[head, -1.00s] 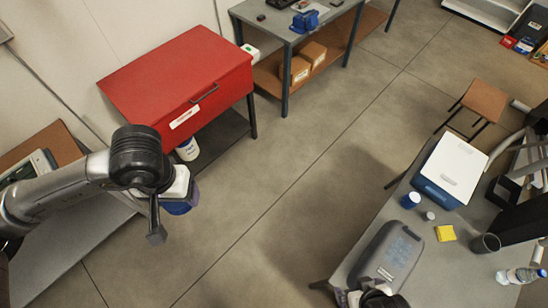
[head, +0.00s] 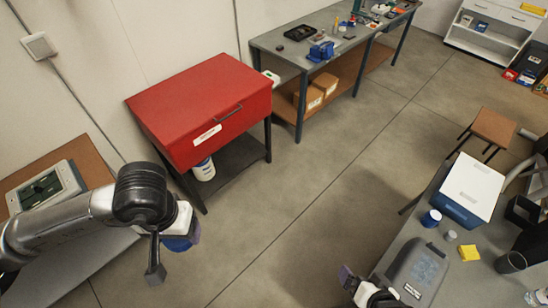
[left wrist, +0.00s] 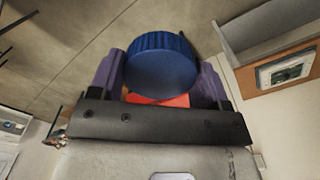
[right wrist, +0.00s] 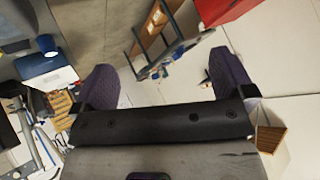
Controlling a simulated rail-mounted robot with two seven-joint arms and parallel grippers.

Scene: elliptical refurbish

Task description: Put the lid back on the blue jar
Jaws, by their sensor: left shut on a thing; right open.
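A round blue lid (left wrist: 162,66) with a ribbed edge is clamped between the purple fingertips of my left gripper (left wrist: 162,80). The lid also shows below the left wrist in the head view (head: 177,244), held in the air over the floor. A small blue jar (head: 431,218) stands on the grey table at the lower right, far from the lid; a small blue container shows in the right wrist view (right wrist: 46,44), probably this jar. My right gripper (right wrist: 160,85) is open and empty; in the head view it is partly cut off at the bottom, left of the table.
The right table (head: 410,240) holds a grey case (head: 415,270), a blue box with white lid (head: 470,186), a yellow block (head: 468,252) and a dark cup (head: 510,262). A red cabinet (head: 190,105) stands behind my left arm. The middle floor is clear.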

